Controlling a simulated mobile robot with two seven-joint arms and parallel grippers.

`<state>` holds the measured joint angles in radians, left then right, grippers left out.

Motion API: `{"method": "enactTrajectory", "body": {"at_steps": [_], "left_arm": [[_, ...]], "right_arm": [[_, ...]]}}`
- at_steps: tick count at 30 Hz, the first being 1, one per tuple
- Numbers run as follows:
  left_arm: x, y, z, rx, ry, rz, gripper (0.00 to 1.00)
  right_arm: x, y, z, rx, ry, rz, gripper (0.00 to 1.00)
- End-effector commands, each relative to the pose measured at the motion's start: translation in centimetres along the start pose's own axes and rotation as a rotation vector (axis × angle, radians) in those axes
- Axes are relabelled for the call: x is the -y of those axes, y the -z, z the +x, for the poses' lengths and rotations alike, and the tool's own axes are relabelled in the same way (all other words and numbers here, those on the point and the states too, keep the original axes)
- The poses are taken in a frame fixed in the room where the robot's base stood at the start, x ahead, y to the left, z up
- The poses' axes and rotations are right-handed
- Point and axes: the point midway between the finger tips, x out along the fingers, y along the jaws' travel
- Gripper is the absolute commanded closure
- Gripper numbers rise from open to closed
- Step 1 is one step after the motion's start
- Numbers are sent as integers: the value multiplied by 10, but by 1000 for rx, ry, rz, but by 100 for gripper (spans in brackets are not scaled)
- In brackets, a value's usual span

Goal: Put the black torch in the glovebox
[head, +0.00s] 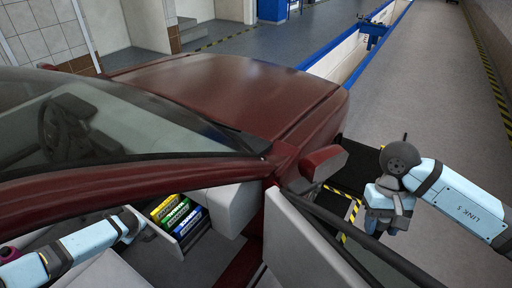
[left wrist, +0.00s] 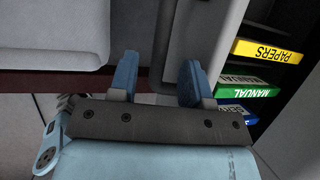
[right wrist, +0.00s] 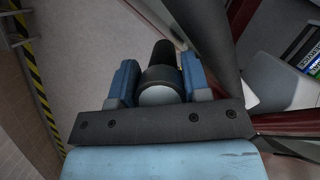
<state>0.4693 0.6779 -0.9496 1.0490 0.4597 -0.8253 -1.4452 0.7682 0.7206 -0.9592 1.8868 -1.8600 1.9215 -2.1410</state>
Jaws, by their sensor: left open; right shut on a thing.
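The black torch (right wrist: 160,75) is gripped between the blue fingers of my right gripper (right wrist: 158,78) in the right wrist view. In the head view my right gripper (head: 386,220) is outside the car, beyond the open door; the torch is not clearly distinguishable there. The glovebox (head: 193,239) is open under the dashboard and holds yellow, green and blue booklets (head: 176,213). My left gripper (head: 148,228) is open beside the glovebox. In the left wrist view its fingers (left wrist: 158,78) are apart near grey panels, left of the booklets (left wrist: 265,52); contact cannot be told.
The open car door (head: 305,245) stands between my right gripper and the cabin. The side mirror (head: 322,163) and windshield frame (head: 130,170) are close by. The floor right of the car (head: 430,110) is clear.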

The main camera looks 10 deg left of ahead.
Motion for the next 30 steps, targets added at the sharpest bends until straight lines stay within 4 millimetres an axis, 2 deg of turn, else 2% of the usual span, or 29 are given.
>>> {"method": "enactTrajectory", "body": {"at_steps": [1,6,18,24,30], "left_arm": [[1,1,8,0,-1,-1,56],[0,0,24,0,0,0,56],[0,0,29,0,0,0,56],[0,0,29,0,0,0,100],[0,-1,29,0,0,0,100]], "right_arm": [[0,1,2,0,0,0,84],[0,1,4,0,0,0,84],[0,1,4,0,0,0,84],[0,1,4,0,0,0,84],[0,1,4,0,0,0,84]]}}
